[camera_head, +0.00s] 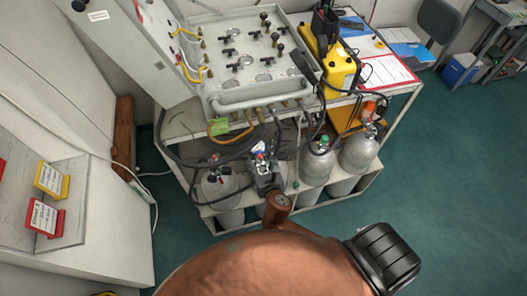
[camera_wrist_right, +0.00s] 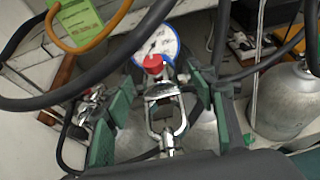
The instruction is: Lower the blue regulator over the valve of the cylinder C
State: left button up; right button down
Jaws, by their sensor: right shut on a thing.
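My right gripper (camera_head: 263,172) is in front of the cart, over the row of cylinders. In the right wrist view its green-padded fingers (camera_wrist_right: 160,105) are shut on the regulator, with a chrome yoke (camera_wrist_right: 163,112), a red knob (camera_wrist_right: 153,63) and a blue-rimmed gauge (camera_wrist_right: 160,42). In the head view the regulator (camera_head: 260,153) is small. A silver cylinder (camera_wrist_right: 200,135) lies below the yoke. The gripper hides its top, so I cannot tell whether the yoke is around a valve. No letter C is readable on any cylinder. My left gripper is not in view.
Silver cylinders stand at left (camera_head: 220,187) and right (camera_head: 317,167), (camera_head: 358,153) on the cart's lower shelf. Dark hoses (camera_wrist_right: 80,95) and an orange hose (camera_wrist_right: 105,30) hang close around the gripper. The panel (camera_head: 250,60) overhangs behind. Green floor (camera_head: 430,200) is clear at right.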

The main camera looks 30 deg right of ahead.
pick_arm(q)
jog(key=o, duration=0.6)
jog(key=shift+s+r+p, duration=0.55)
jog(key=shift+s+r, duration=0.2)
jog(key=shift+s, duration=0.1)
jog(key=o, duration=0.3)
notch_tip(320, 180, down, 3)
jog(key=b, duration=0.2)
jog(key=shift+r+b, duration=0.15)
jog(key=shift+b, duration=0.2)
pick_arm(e)
jog(key=w+d+f+m+g+h, duration=0.1)
jog(key=w+d+f+m+h, duration=0.1)
jog(key=w+d+f, duration=0.5)
jog(key=w+d+h, duration=0.1)
jog(key=w+d, duration=0.2)
jog(key=shift+d+m, duration=0.15)
jog(key=shift+m, duration=0.25)
pick_arm(q)
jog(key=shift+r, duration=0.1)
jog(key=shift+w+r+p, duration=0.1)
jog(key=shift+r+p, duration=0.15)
jog(key=shift+p, duration=0.15)
pick_arm(e)
jog(key=shift+d, duration=0.25)
pick_arm(q)
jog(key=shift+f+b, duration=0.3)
jog(key=shift+b, duration=0.05)
pick_arm(e)
jog(key=shift+f, duration=0.9)
